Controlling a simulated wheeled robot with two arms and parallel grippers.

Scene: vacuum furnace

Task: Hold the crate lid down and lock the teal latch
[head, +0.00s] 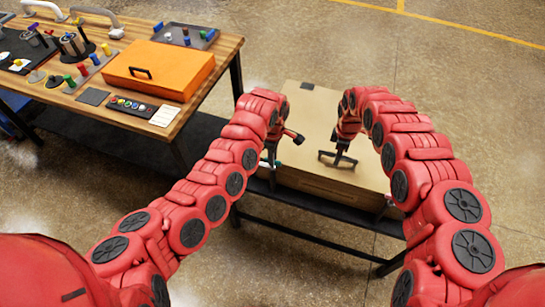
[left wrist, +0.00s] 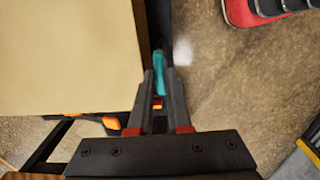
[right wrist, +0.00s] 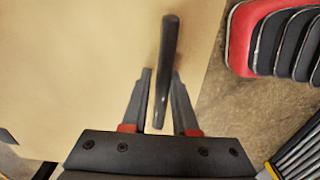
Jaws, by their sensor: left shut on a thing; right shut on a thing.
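The tan crate (head: 302,112) stands with its lid (head: 315,128) on, which looks flat and closed. A dark bar handle (head: 326,155) rises from the lid; it also shows in the right wrist view (right wrist: 170,45). My right gripper (head: 340,160) is shut on this handle, with one finger on each side. The teal latch (left wrist: 160,65) is at the crate's edge in the left wrist view. My left gripper (left wrist: 160,85) is shut on the latch, beside the lid. In the head view my left arm's end hides most of the latch.
The crate rests on a low dark-framed table (head: 310,235). A wooden workbench (head: 225,48) at the left holds an orange case (head: 160,72), a button panel (head: 130,107) and several small parts. The concrete floor on the right is clear.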

